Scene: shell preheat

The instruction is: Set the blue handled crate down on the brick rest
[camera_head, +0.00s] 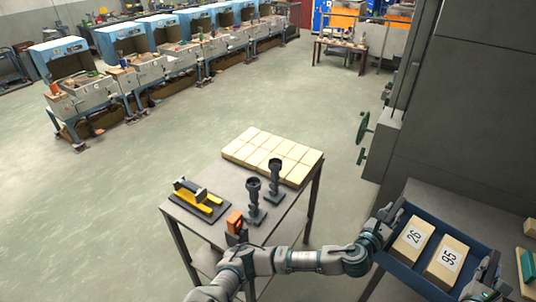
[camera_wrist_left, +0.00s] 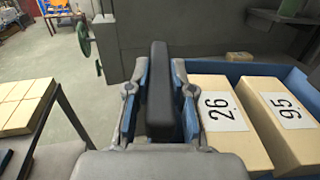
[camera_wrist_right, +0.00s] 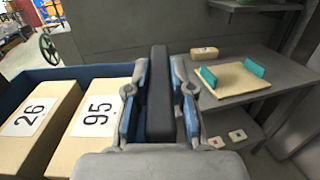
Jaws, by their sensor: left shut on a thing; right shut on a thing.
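The blue handled crate (camera_head: 432,212) is at the lower right of the head view. Two tan blocks labelled 26 (camera_head: 412,240) and 95 (camera_head: 446,262) lie in it. My left gripper (camera_head: 388,218) is shut on the crate's left dark handle (camera_wrist_left: 160,88). My right gripper (camera_head: 487,282) is shut on its right handle (camera_wrist_right: 159,90). The crate looks level; I cannot tell whether its underside touches the grey bench. The brick rest (camera_head: 272,152), a flat layer of pale bricks, lies on the table to the left, with its top clear.
The table (camera_head: 217,235) also carries two dark upright stands (camera_head: 254,195), a yellow and black tool (camera_head: 200,193) and an orange-topped item (camera_head: 235,222). A grey cabinet with a green handwheel (camera_head: 362,127) stands behind the crate. A board with green blocks (camera_wrist_right: 235,78) sits right.

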